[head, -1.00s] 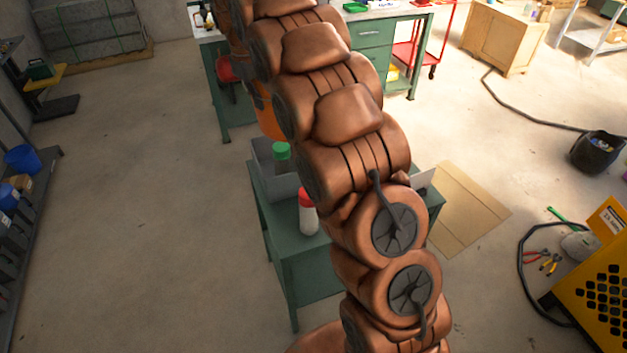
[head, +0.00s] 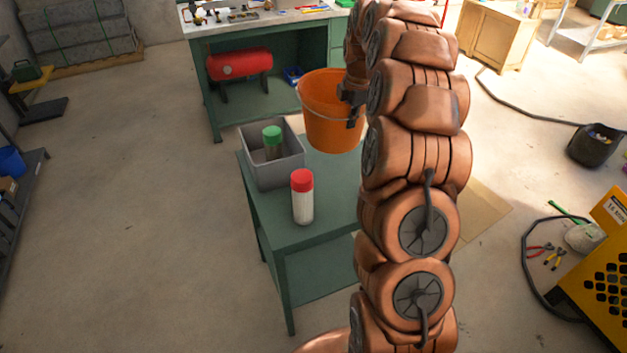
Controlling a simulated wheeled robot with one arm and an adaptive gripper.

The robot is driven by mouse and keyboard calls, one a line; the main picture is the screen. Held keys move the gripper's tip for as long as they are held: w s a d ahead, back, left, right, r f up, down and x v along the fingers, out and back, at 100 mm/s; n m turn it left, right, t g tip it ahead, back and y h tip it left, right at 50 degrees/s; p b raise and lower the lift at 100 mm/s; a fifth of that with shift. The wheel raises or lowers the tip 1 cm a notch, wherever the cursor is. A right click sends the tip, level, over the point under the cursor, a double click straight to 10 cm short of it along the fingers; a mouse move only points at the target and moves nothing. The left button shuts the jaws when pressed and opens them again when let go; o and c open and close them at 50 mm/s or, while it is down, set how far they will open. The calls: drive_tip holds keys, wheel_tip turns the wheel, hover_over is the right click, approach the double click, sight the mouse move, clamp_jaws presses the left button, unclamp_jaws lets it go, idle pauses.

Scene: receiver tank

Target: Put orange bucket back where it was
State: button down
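The orange bucket (head: 326,115) is upright, mouth up, at the far side of the small green table (head: 270,217). My gripper (head: 350,97) is at the bucket's right side and looks shut on its wall near the rim; the fingertips are partly hidden. The bucket's bottom overlaps the table's far edge in the picture, so I cannot tell for sure whether it hangs or touches. My arm hides the table's right part.
On the table stand a grey bin (head: 283,175) with a green-capped jar (head: 272,142) and a red-capped white bottle (head: 302,197), both near the bucket. Behind is a workbench (head: 207,82) with a red tank (head: 240,64) below.

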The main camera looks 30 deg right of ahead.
wheel_tip(320, 180, down, 11)
drive_tip(key=p, duration=0.3)
drive_tip(key=shift+s+d+r+n, duration=0.2)
drive_tip(key=shift+d+n, duration=0.1)
drive_tip(key=shift+d, duration=0.1)
drive_tip(key=shift+f, duration=0.15)
drive_tip(key=c, duration=1.3)
unclamp_jaws()
drive_tip(key=shift+s+a+r+b, duration=0.1)
drive_tip(key=shift+s+r+b, duration=0.4)
drive_tip(key=shift+r, duration=1.55)
drive_tip(key=shift+s+r+b, duration=0.1)
drive_tip(key=shift+r+b, duration=0.65)
drive_tip(key=shift+r, duration=1.25)
drive_tip(key=shift+s+a+r+b, duration=0.1)
drive_tip(key=shift+s+r+b, duration=0.4)
drive_tip(key=shift+r, duration=1.55)
